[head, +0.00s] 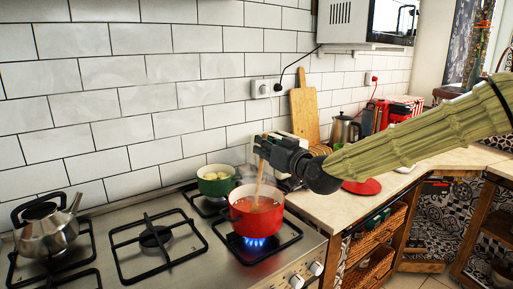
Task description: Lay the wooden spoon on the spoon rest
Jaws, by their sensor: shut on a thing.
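My gripper (264,146) is shut on the wooden spoon (258,182), holding it near its upper end. The spoon stands nearly upright, with its lower end inside the red pot (240,222). The pot holds a reddish-brown liquid, which hides the spoon's bowl. A flat red piece (362,187) lies on the counter to the right of the stove, partly behind my arm. It may be the spoon rest, but I cannot tell its full shape.
Blue flame burns under the red pot. A green pot (215,182) stands behind it, and a steel kettle (47,228) at left. A cutting board (304,110), metal jug (345,130) and red appliance (398,108) stand at the wall. Counter (326,208) is clear at the front.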

